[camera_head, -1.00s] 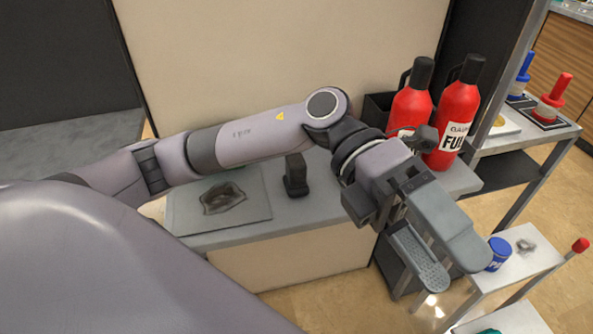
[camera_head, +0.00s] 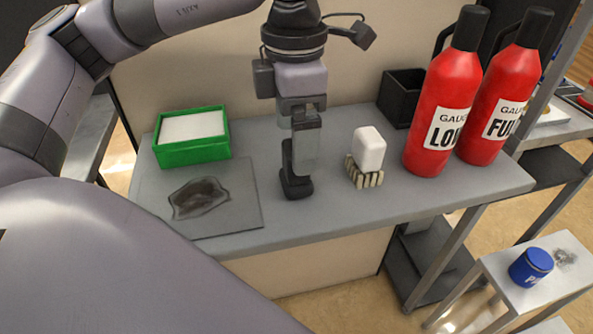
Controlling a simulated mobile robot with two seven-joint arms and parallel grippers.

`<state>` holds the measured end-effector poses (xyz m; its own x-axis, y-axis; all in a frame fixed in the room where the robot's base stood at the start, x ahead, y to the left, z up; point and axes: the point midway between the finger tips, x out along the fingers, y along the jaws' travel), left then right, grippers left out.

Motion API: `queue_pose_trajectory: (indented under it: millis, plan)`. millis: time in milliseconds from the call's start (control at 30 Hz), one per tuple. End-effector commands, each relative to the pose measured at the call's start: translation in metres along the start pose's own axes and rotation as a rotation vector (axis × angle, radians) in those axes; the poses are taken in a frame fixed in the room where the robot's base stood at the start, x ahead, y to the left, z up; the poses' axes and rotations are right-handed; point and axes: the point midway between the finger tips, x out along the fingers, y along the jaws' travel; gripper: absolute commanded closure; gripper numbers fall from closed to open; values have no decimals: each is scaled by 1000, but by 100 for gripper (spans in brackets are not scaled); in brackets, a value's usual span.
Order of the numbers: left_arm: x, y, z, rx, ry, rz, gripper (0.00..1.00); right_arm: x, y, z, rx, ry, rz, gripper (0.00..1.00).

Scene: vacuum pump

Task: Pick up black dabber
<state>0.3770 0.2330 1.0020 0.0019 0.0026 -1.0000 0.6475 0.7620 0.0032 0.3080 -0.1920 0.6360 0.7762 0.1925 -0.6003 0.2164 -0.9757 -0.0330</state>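The black dabber (camera_head: 296,187) stands upright on the grey workbench, right of the flat grey plate with a dark smudge (camera_head: 200,198). My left gripper (camera_head: 302,165) points straight down over it, with its fingers at the height of the dabber's upper part. The near finger covers part of the dabber, so I cannot tell whether the fingers are apart or closed on it. My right gripper is out of view.
A green box with a white top (camera_head: 191,139) sits behind the plate. A white block on a striped base (camera_head: 368,152) stands right of the dabber. Two red bottles (camera_head: 442,105) and a black bin (camera_head: 401,97) are at the right back. A blue jar (camera_head: 531,267) is on a lower stand.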

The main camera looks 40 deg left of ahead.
Motion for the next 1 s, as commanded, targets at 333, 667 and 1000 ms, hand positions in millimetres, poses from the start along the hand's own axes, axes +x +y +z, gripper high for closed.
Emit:
queue_pose_trajectory:
  millis: [333, 667, 1000]
  plan:
    - [47, -3, 0, 2, 2, -3, 6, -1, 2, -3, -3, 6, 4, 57]
    - [60, -3, 1, 2, 0, -3, 6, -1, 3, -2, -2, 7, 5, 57]
    - [60, -3, 1, 2, -1, -2, 68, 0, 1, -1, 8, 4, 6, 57]
